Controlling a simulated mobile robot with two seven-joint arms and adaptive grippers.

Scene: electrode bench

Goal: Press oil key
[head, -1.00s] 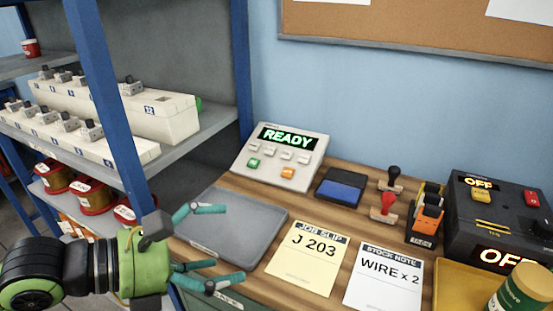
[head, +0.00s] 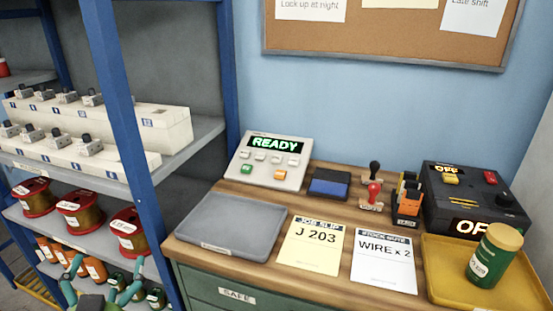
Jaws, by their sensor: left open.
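A light grey control panel (head: 270,161) with a lit green READY display (head: 275,144) stands at the back left of the bench. It carries several small pale keys, a green key (head: 246,169) and an orange key (head: 280,174). The key labels are too small to read, so I cannot tell which is the oil key. My left gripper (head: 108,266) is at the bottom left in front of the shelf, fingers spread, empty, well apart from the panel. My right gripper is not in view.
A grey tray (head: 232,228) lies in front of the panel. A job slip (head: 314,247), a stock note (head: 384,262), a blue ink pad (head: 329,184) and stamps (head: 373,190) lie to its right. A blue-post shelf (head: 130,130) stands left. A yellow tray (head: 440,270) holds a green jar (head: 495,256).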

